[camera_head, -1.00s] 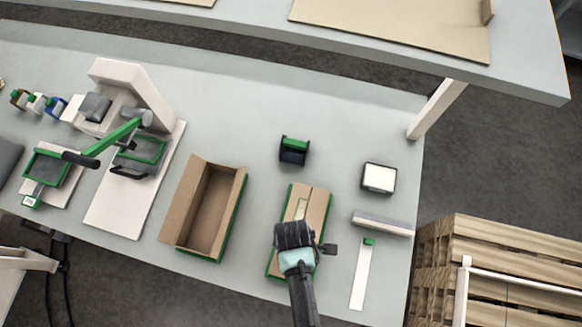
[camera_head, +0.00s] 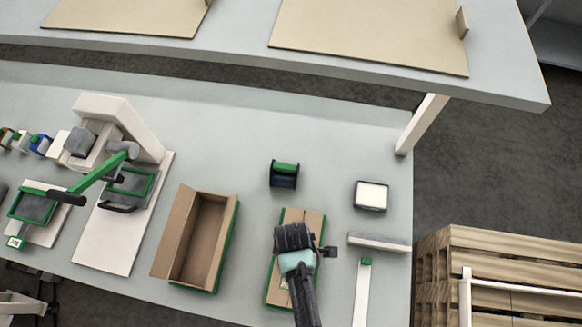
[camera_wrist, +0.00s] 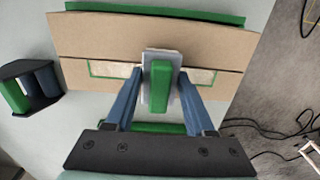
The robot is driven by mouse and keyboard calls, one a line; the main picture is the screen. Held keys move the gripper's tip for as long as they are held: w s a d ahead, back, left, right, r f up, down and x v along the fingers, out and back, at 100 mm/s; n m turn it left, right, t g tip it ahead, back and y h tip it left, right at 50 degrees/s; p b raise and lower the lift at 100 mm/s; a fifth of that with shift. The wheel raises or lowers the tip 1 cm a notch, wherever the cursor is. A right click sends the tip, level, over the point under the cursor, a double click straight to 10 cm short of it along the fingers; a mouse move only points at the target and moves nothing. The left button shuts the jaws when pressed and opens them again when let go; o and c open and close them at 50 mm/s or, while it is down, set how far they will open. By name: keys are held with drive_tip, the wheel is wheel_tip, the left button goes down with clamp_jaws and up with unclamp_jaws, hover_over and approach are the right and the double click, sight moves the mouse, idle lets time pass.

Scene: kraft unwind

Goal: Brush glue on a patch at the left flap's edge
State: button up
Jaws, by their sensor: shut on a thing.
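A shut brown carton (camera_head: 311,225) with green edges lies on the bench, its two flaps meeting at a seam. In the wrist view, a green-outlined patch (camera_wrist: 203,77) runs along the edge of one flap (camera_wrist: 80,85), beside the seam. The patch inside looks pale and mottled. My gripper (camera_wrist: 161,80) is shut on the green handle (camera_wrist: 160,92) of a brush with a light grey head (camera_wrist: 148,58). The brush is over the middle of the patch and hides it there. I cannot tell whether it touches. In the head view my gripper (camera_head: 295,240) covers the patch.
An open brown box (camera_head: 208,235) stands left of the carton. A green and black holder (camera_head: 284,174) and a dark tray with a white top (camera_head: 371,195) stand behind. A grey bar (camera_head: 379,242) and a white strip (camera_head: 362,295) lie to the right. Pallets (camera_head: 500,260) stand beyond the bench.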

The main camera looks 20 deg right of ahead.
drive_tip(key=shift+w+d+b, duration=0.45)
drive_tip(key=shift+w+d, duration=0.35)
drive_tip(key=shift+w, duration=0.35)
drive_tip(key=shift+w+d+b, duration=0.5)
drive_tip(key=shift+w+d, duration=0.35)
drive_tip(key=shift+w, duration=0.3)
drive_tip(key=shift+w+d+b, duration=0.45)
drive_tip(key=shift+w+d, duration=0.35)
drive_tip(key=shift+w, duration=0.35)
drive_tip(key=shift+r, duration=0.1)
wheel_tip(320, 180, up, 4)
drive_tip(key=p, duration=0.4)
drive_tip(key=shift+r, duration=0.9)
drive_tip(key=shift+s+a+f+b, duration=0.1)
drive_tip(key=shift+f+b, duration=1.7)
drive_tip(key=shift+f, duration=0.75)
drive_tip(key=shift+f+b, duration=0.35)
drive_tip(key=shift+f, duration=0.1)
